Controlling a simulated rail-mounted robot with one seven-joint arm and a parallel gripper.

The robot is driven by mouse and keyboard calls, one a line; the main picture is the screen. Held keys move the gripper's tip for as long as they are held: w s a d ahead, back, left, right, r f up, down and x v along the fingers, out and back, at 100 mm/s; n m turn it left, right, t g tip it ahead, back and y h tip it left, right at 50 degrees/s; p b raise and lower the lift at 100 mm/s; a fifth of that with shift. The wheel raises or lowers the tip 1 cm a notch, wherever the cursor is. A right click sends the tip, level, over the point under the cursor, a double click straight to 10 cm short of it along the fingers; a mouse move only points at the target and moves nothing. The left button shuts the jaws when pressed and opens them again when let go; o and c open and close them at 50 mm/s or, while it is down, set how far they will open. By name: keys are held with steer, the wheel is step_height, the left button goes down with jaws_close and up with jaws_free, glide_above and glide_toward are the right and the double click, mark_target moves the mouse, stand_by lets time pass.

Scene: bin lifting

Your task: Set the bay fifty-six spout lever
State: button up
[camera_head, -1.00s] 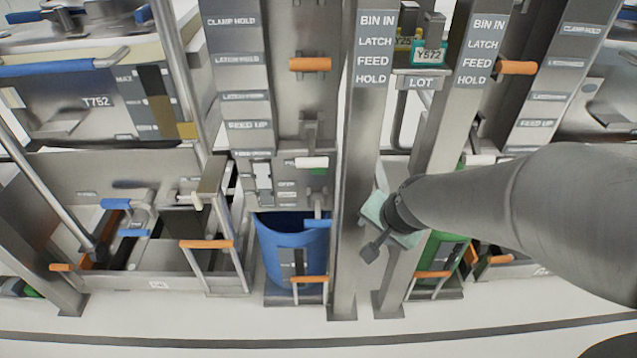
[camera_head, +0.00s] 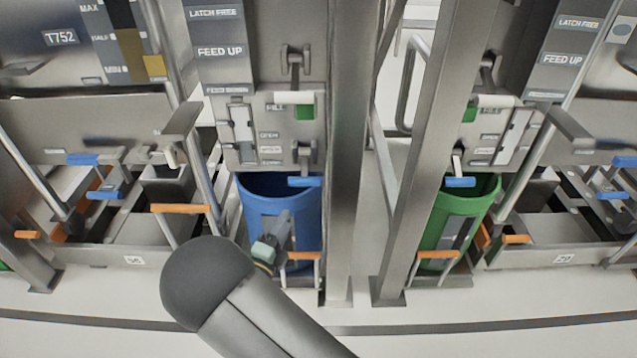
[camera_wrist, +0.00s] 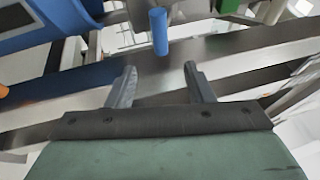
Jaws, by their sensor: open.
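The left bay carries a small floor label that seems to read 56 (camera_head: 134,260). Its blue-handled lever (camera_head: 305,181) hangs from the grey panel, over the rim of the blue bin (camera_head: 258,195). I take this for the spout lever. My gripper (camera_head: 284,222) is in front of the blue bin, below that handle. In the wrist view my gripper (camera_wrist: 159,70) has its two fingers apart with nothing between them. A blue handle (camera_wrist: 158,32) stands ahead of the gap, apart from the fingertips.
A steel post (camera_head: 343,150) rises right of the blue bin. Beyond it are another post (camera_head: 430,150) and a green bin (camera_head: 440,225) with a similar blue lever (camera_head: 460,181). An orange handle (camera_head: 303,255) sits low before the blue bin. A white-gripped bar (camera_head: 297,97) is above.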

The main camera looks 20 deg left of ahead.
mark_target(307, 182)
steer(key=b+x, duration=0.2)
steer(key=x, duration=1.4)
steer(key=shift+w, duration=0.35)
